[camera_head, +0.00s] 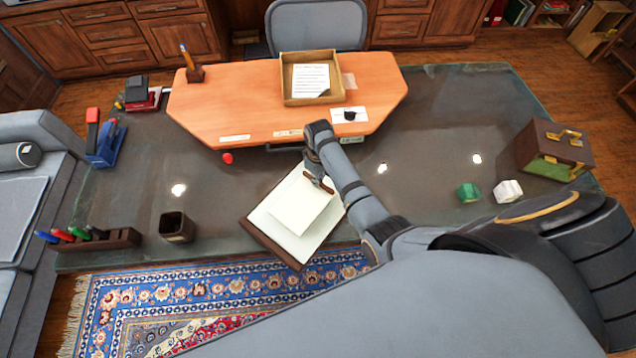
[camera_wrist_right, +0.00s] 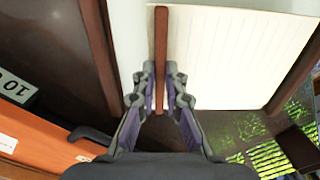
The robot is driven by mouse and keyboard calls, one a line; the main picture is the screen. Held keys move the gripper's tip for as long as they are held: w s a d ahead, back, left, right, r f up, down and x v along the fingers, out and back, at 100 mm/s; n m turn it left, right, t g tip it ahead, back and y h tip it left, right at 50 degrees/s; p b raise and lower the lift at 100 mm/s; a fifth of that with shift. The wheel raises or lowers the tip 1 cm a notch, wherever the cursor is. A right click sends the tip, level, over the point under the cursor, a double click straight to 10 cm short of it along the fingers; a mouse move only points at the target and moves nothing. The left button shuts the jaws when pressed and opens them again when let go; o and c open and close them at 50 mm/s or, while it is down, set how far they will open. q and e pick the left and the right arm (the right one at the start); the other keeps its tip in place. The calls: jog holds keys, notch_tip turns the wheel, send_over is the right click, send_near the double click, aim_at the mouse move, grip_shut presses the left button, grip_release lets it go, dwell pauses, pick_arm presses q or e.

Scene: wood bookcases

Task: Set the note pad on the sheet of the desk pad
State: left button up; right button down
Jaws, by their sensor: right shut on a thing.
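The note pad (camera_head: 298,208) is a cream pad with a brown binding strip along one edge. It lies over the white sheet (camera_head: 322,232) of the brown-edged desk pad (camera_head: 268,247) in the head view. My right gripper (camera_head: 318,181) is shut on the note pad's binding strip. In the right wrist view the fingers (camera_wrist_right: 160,75) pinch the strip, and the ruled page of the note pad (camera_wrist_right: 235,60) extends to the right. The sheet (camera_wrist_right: 128,30) shows to the left there. I cannot tell whether the pad touches the sheet. My left gripper is out of view.
The dark desk (camera_head: 430,140) carries an orange raised board (camera_head: 220,110) with a tray (camera_head: 310,97) behind the desk pad. A dark cup (camera_head: 176,227) stands to the left. Green (camera_head: 468,193) and white (camera_head: 508,191) small objects lie to the right, before a wooden box (camera_head: 553,150).

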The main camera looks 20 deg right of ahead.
notch_tip(320, 180, down, 3)
jog(key=shift+w+f, duration=0.1)
jog(key=shift+f, duration=0.05)
jog(key=c, duration=1.4)
grip_release()
jog(key=shift+f, duration=0.1)
notch_tip(320, 180, up, 12)
jog(key=shift+d+r+b, duration=0.1)
jog(key=shift+r+b, duration=0.05)
jog(key=shift+b, duration=0.15)
